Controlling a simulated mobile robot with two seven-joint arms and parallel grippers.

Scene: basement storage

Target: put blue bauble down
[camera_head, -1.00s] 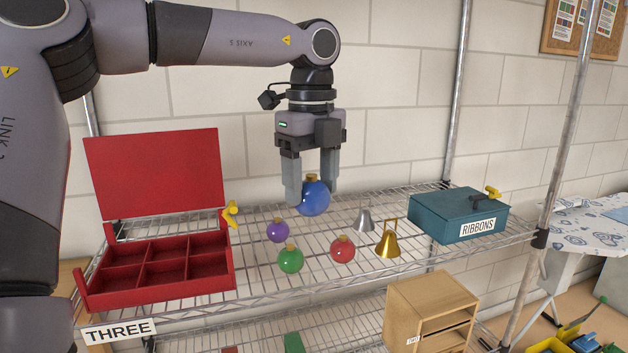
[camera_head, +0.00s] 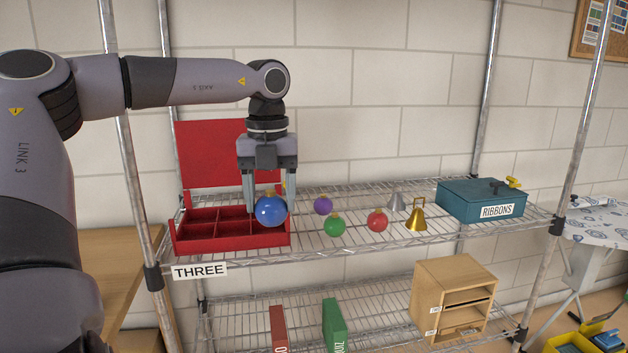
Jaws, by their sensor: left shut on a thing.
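The blue bauble (camera_head: 271,211) has a gold cap and is held between the fingers of my left gripper (camera_head: 270,205). It shows in front of the right end of the open red compartment box (camera_head: 232,241). I cannot tell whether it touches the box. The box's lid (camera_head: 212,152) stands up at the back, and the compartments that I can see look empty. The bauble and gripper hide the compartments at the right end. My right gripper does not show.
A teal RIBBONS box (camera_head: 470,204) stands further right.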

